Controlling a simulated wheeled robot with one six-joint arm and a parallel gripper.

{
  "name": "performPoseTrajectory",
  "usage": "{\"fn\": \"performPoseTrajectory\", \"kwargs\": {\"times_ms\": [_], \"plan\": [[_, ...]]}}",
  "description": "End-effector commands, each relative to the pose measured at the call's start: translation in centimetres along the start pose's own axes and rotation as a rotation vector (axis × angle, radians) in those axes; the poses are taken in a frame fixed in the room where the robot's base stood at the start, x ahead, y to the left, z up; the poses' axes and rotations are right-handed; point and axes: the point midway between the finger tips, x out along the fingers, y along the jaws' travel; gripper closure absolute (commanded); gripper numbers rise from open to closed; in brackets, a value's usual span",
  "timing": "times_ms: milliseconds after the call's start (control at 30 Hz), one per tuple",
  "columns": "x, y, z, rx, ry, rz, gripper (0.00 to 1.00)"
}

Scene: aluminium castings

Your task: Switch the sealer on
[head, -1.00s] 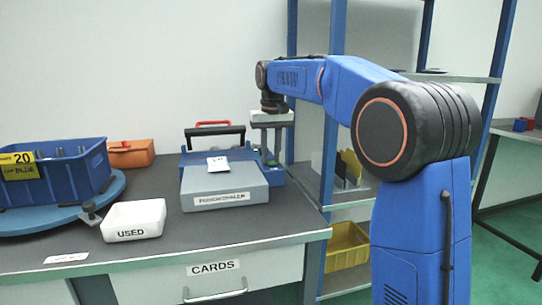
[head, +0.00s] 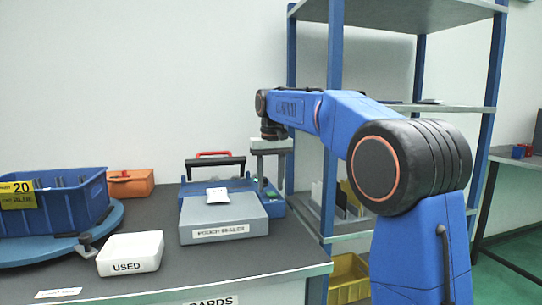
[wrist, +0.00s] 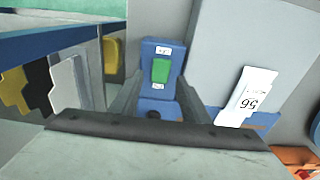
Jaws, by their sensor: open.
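The pouch sealer (head: 225,210) stands on the grey bench, a grey box with a blue body and a black handle behind it. In the wrist view a green switch (wrist: 160,71) sits on a small blue block, with tiny unreadable labels above and below it. My gripper (head: 270,184) is open and points down at the sealer's right rear. Its fingers frame the blue block in the wrist view, with the green switch between them and slightly ahead. Nothing is held. I cannot tell whether the fingers touch the block, nor the switch's position.
A white card (head: 217,197) lies on the sealer. Left of it are a white USED bin (head: 130,253), a blue crate (head: 70,205) on a round blue stand and an orange box (head: 130,184). A blue-post shelf rack (head: 335,110) stands close to the right of my gripper.

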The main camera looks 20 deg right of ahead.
Motion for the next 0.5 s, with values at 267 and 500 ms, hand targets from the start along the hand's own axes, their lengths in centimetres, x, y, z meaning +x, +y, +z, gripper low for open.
{"fn": "performPoseTrajectory", "kwargs": {"times_ms": [267, 500], "plan": [[-5.3, 0.0, -0.1, 0.000, 0.005, -0.001, 0.58], [-10.1, 0.0, -0.1, 0.000, 0.004, 0.000, 0.58]]}}
